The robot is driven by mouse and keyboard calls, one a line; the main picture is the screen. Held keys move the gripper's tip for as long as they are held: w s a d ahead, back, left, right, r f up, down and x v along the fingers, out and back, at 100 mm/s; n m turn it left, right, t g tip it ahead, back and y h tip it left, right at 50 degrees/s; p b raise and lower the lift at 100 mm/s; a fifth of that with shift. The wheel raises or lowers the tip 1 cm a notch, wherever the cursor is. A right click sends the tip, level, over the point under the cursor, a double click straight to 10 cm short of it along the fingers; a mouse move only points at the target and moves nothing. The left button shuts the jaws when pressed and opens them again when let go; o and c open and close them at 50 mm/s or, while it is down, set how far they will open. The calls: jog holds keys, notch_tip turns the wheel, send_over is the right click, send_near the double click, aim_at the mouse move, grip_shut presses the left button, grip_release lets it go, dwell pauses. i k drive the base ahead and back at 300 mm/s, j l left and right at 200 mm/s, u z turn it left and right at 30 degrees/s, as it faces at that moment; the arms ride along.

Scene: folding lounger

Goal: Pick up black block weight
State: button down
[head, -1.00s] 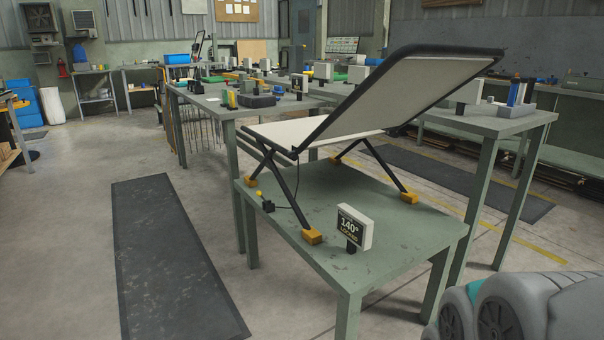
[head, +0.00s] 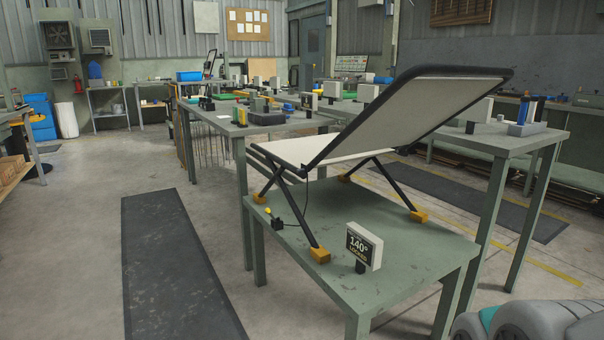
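No thing in the head view can be surely told as the black block weight. A small black piece with a yellow knob (head: 277,222) sits on the near green table (head: 400,275), at its left edge. A dark, low block-like thing (head: 268,118) lies on the long table behind, too small to tell clearly. The folding lounger (head: 405,115) stands on the near table, its back raised and its crossed black legs on yellow feet. A sign (head: 362,246) in front of it reads 140° LOCKED. My gripper is not in view; a grey part of my arm shows at bottom right.
A long green table (head: 215,112) with many small items stands behind the lounger. Another table (head: 535,138) with a grey and blue fixture is at right. A dark floor mat (head: 175,265) lies on open floor at left. Shelves and a blue bin stand far left.

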aim_at(266, 117)
jog(key=i+j, duration=0.2)
jog(key=j, duration=0.25)
jog(key=i+j+u, duration=0.1)
jog(key=j, duration=0.3)
jog(key=i+j+u, duration=0.1)
jog(key=i+j, duration=0.45)
jog(key=j, duration=0.25)
